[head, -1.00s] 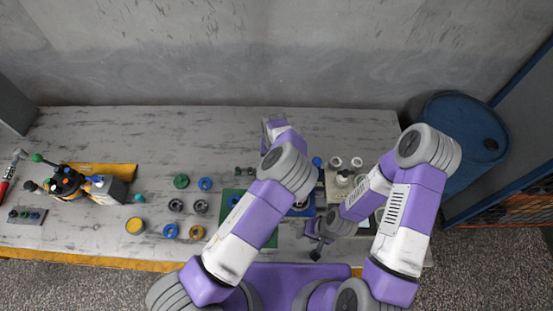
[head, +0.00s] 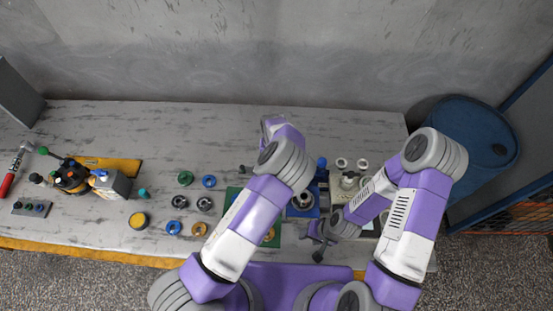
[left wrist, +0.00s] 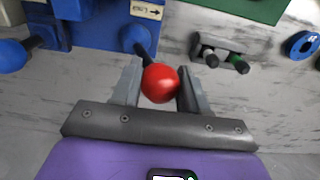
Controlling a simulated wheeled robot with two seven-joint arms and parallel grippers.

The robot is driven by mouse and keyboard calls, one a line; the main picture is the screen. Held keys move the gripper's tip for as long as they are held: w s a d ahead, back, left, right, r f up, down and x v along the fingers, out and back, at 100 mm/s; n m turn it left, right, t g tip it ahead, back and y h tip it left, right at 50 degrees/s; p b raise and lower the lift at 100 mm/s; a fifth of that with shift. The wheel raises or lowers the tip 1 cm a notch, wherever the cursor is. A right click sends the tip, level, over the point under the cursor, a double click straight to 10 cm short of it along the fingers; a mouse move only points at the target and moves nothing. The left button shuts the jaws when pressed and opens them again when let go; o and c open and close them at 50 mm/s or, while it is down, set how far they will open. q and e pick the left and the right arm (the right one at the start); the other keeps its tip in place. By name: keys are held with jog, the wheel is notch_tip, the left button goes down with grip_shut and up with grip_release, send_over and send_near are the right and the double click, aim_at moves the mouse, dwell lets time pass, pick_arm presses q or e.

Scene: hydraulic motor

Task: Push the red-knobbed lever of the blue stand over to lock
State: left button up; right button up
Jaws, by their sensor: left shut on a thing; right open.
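The blue stand (head: 306,211) is in the head view, partly behind my left arm. In the left wrist view its blue body (left wrist: 105,38) fills the top left, with a white arrow label on it. The lever's red knob (left wrist: 160,84) sits between the fingers of my left gripper (left wrist: 160,90), which is shut on it. The dark lever rod runs from the knob up toward the stand. My left fingertips are hidden in the head view.
A green mat (head: 274,241) lies beside the stand. Several rings, including a blue one (head: 209,182), lie left of my left arm. A small grey holder with pegs (left wrist: 222,53) is near the knob. A blue barrel (head: 468,140) stands right of the table.

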pick_arm(q)
jog(key=shift+o, duration=0.2)
jog(key=shift+a+f, duration=0.2)
jog(key=shift+a, duration=0.2)
pick_arm(e)
jog(key=shift+f, duration=0.1)
pick_arm(q)
jog(key=shift+o, duration=0.3)
jog(key=shift+s+a+f+b, duration=0.1)
jog(key=shift+a+f+b, duration=0.15)
jog(key=shift+a+b, duration=0.15)
pick_arm(e)
jog(key=shift+f, duration=0.25)
pick_arm(q)
jog(key=shift+s+a+f, duration=0.1)
jog(key=shift+a, duration=0.1)
pick_arm(e)
jog(key=shift+s, duration=0.1)
pick_arm(q)
jog(key=shift+f, duration=0.1)
pick_arm(e)
jog(key=shift+f, duration=0.1)
pick_arm(q)
jog(key=o, duration=0.6)
jog(key=shift+a, duration=0.1)
